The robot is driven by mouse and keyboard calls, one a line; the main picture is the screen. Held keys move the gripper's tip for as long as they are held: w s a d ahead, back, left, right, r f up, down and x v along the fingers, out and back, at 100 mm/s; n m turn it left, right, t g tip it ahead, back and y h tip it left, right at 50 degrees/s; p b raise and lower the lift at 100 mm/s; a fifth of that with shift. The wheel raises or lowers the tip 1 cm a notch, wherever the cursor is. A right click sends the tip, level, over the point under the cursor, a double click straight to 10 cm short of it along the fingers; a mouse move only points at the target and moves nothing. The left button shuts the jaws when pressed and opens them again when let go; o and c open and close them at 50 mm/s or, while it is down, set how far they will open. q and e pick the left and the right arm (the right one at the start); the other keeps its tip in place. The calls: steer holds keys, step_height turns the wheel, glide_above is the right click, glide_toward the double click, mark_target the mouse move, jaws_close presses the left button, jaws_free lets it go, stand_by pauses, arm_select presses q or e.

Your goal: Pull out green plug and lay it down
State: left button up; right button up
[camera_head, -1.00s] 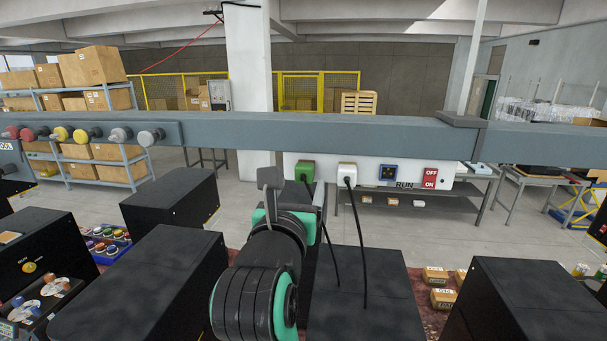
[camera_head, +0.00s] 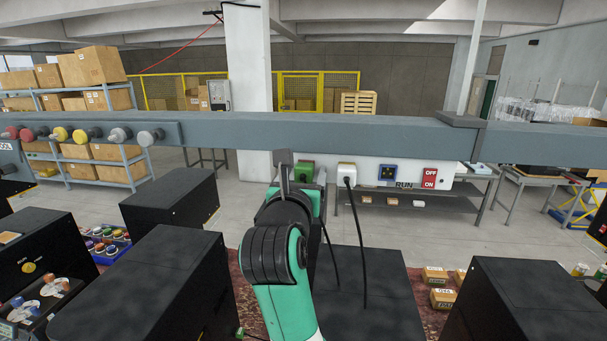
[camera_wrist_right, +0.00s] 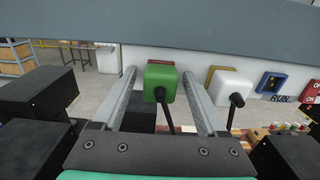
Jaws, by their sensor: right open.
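The green plug (camera_head: 304,167) sits on the white socket strip (camera_head: 418,182), partly hidden by my right gripper (camera_head: 303,175). In the right wrist view, the green plug (camera_wrist_right: 160,81) lies between the two fingers of my right gripper (camera_wrist_right: 159,80). The fingers are open on either side of it, with a gap at the left; whether the right finger touches cannot be told. A black cord hangs from the plug's front. My left gripper is not in view.
A white plug (camera_head: 346,171) with a black cord sits just right of the green one. A blue socket (camera_head: 387,173) and red OFF/ON switch (camera_head: 430,177) follow. A grey beam (camera_head: 330,131) runs above. Black boxes (camera_head: 362,290) stand below.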

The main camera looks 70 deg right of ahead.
mark_target(303, 177)
stand_by(0.5)
jaws_close()
steer(key=shift+a, duration=0.15)
stand_by(0.4)
steer(key=shift+v, duration=2.85)
